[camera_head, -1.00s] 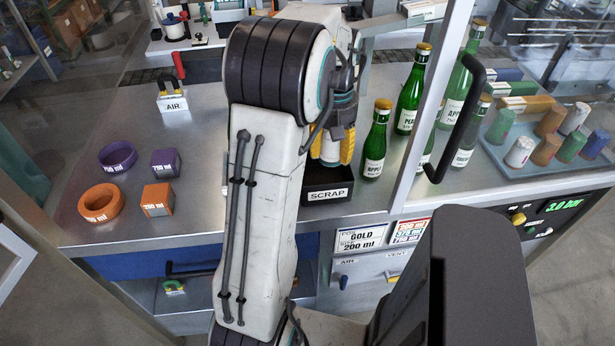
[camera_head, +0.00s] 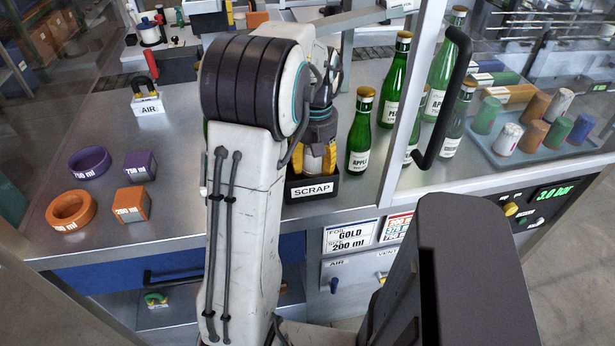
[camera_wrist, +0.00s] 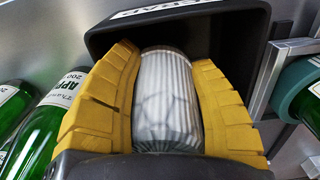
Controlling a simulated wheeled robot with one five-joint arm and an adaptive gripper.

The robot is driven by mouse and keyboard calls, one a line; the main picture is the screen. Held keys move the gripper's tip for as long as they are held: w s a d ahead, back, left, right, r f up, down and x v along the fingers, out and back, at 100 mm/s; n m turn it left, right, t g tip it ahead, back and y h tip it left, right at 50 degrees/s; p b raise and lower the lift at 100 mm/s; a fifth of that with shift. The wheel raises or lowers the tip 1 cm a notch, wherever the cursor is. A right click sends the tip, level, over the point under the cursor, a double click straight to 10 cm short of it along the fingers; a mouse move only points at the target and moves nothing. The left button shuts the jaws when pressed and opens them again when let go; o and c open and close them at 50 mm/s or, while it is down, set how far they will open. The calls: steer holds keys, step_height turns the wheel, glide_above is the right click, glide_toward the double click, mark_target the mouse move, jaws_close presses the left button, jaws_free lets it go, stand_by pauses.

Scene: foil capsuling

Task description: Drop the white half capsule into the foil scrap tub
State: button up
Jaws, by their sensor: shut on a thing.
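The white half capsule (camera_wrist: 167,100) shows in the wrist view as a ribbed white cylinder between the two yellow fingers. My gripper (camera_wrist: 165,85) is shut on it. The scrap tub (camera_wrist: 232,32), a black box, lies right behind the capsule in the wrist view. In the head view the tub (camera_head: 313,191) bears a SCRAP label and my gripper (camera_head: 318,160) is at its opening. The capsule's lower end is hidden in the head view, so I cannot tell how deep it sits.
Green bottles (camera_head: 360,135) stand just right of the tub, close to my gripper. A glass door with a black handle (camera_head: 447,95) is farther right. Purple and orange rings (camera_head: 71,210) and blocks (camera_head: 131,203) lie at the left. A tray of capsules (camera_head: 545,150) is at far right.

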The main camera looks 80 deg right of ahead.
steer(key=o, duration=0.8)
steer(key=shift+c, duration=0.2)
step_height(320, 180, up, 12)
steer(key=shift+f, duration=0.15)
stand_by(0.5)
steer(key=shift+a, duration=0.1)
stand_by(0.7)
